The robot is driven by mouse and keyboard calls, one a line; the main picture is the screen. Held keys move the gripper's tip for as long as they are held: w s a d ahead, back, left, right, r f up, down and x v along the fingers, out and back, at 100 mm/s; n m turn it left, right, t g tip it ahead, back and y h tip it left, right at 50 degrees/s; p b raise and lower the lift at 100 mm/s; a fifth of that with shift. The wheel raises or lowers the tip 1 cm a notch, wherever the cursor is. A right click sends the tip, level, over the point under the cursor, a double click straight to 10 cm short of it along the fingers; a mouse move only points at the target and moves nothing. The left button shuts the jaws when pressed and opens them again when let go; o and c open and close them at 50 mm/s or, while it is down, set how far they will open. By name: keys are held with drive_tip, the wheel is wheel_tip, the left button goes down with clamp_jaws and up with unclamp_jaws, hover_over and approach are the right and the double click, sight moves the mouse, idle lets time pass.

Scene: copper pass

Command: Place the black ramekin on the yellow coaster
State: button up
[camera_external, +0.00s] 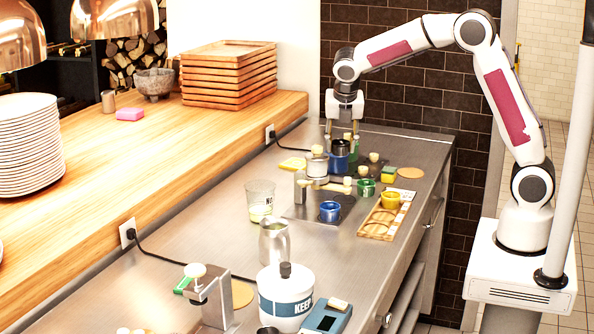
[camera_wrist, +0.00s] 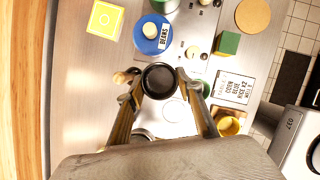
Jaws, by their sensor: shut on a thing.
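The black ramekin (camera_wrist: 159,80) is between the fingers of my gripper (camera_wrist: 160,86) in the wrist view. In the external view the ramekin (camera_external: 341,147) shows under my gripper (camera_external: 343,136), in front of or above a blue container; its height over the counter is hard to tell. My gripper is shut on the ramekin, which looks upright. The yellow coaster (camera_external: 292,163) lies on the steel counter to the left of the ramekin. In the wrist view the square coaster (camera_wrist: 96,29) is at the upper left, with nothing on it.
A green-and-yellow sponge (camera_wrist: 228,43) and a round cork mat (camera_external: 411,174) lie to the right. Several small knobbed items and cups crowd around; a power cord runs behind the coaster.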

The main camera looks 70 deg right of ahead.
drive_tip(key=w+d+r, duration=0.2)
drive_tip(key=w+d, duration=0.1)
drive_tip(key=n+t+y, duration=0.2)
drive_tip(key=n, duration=0.7)
hover_over(300, 167)
drive_tip(key=s, duration=0.1)
drive_tip(key=shift+a+f, duration=0.2)
drive_tip(key=shift+f, duration=0.5)
drive_tip(key=shift+s+y, duration=0.1)
drive_tip(key=shift+y, duration=0.2)
drive_tip(key=shift+f, duration=3.1)
drive_tip(key=shift+f, duration=0.1)
drive_tip(key=shift+f, duration=1.8)
drive_tip(key=shift+f, duration=0.15)
